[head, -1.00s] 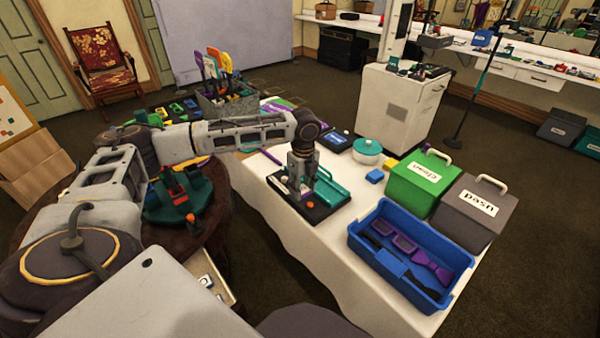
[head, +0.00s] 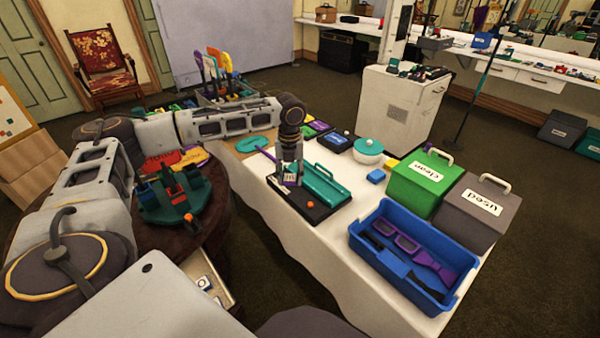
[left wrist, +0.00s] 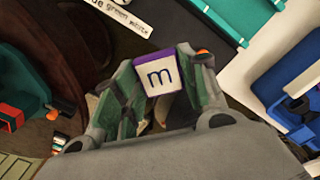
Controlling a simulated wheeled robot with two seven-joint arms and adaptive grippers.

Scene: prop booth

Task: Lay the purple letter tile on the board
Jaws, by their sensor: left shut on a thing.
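The purple letter tile (left wrist: 161,76), with a white face marked "m", is between the fingers of my left gripper in the left wrist view. In the head view only a small purple patch of the tile (head: 290,184) shows under my left gripper (head: 289,176), which is shut on it. The gripper is over the left end of a dark, flat board (head: 311,211) on the white table. A teal tray-like piece (head: 327,185) lies along that board's far side. Whether the tile touches the board is hard to tell. My right gripper is out of view.
A blue bin (head: 368,262) with purple and black items stands at the table's near right, by a green "clean" box (head: 421,190) and a grey "used" box (head: 468,222). A teal stand (head: 180,200) is left.

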